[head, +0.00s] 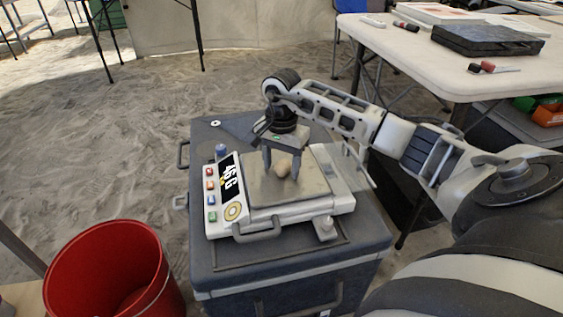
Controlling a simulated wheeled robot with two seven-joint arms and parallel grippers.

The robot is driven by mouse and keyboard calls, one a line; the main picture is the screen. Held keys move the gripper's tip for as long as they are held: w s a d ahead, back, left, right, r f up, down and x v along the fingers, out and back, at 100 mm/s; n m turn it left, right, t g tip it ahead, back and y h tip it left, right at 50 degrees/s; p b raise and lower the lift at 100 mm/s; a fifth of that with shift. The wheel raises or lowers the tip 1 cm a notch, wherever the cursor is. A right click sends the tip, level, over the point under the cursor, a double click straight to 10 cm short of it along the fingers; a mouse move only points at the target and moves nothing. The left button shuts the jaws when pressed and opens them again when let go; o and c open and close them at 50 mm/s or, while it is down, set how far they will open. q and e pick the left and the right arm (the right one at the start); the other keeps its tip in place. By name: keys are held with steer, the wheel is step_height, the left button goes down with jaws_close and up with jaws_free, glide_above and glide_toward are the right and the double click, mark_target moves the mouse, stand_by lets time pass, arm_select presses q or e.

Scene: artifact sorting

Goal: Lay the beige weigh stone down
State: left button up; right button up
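The beige weigh stone (284,166) is a small rounded lump at the plate of a white scale (278,222). My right gripper (282,173) points down over the plate, one finger on each side of the stone. The fingers stand apart, and a gap shows between the left finger and the stone, so the gripper looks open around it. The stone appears to rest on the plate (262,196). The scale's display (231,176) shows white figures that look like 46 G. My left gripper is not in view.
The scale stands on a dark grey case (215,262). A red bucket (85,262) is at lower left. A white table (400,45) with a black case (487,40) is at upper right.

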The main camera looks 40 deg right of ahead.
mark_target(282, 165)
steer(key=shift+r, duration=0.1)
steer(key=shift+r, duration=0.25)
arm_select(q)
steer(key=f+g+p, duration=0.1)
steer(key=p, duration=0.1)
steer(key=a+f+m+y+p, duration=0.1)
steer(key=p, duration=0.1)
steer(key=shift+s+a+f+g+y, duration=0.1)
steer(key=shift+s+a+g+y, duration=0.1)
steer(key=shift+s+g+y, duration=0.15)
arm_select(e)
step_height(282, 165, up, 12)
steer(key=shift+f, duration=0.15)
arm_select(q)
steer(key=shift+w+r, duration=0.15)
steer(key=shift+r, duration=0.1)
